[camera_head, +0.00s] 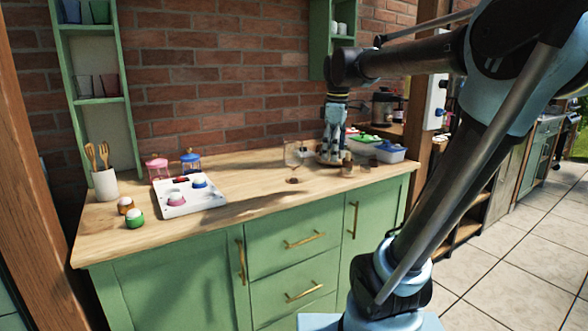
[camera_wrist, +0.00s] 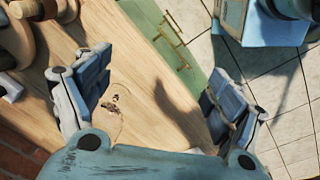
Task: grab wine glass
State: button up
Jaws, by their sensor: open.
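A clear wine glass (camera_head: 294,154) stands upright on the wooden counter, left of my gripper in the head view. Its outline is faint, with a dark spot at its foot. In the wrist view the see-through glass (camera_wrist: 116,112) lies between the open fingers, nearer to the left finger and apart from the right one. My gripper (camera_head: 333,155) points down above the counter's right part. In the wrist view my gripper (camera_wrist: 155,105) has its two fingers wide apart and holds nothing. Whether a finger touches the glass I cannot tell.
Plastic tubs (camera_head: 390,153) stand to the right. A white board (camera_head: 188,203) with cups lies left. The counter's middle front (camera_head: 250,188) is bare. A brick wall (camera_head: 215,80) closes the back.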

aim_at(294, 156)
jog(key=w+a+r+n+g, duration=0.1)
jog(key=w+a+r+n, duration=1)
jog(key=w+a, duration=0.2)
notch_tip(294, 156, down, 17)
jog(key=shift+d+f, duration=0.1)
jog(key=shift+f, duration=0.1)
jog(key=shift+c, duration=0.6)
jog(key=c, duration=1.1)
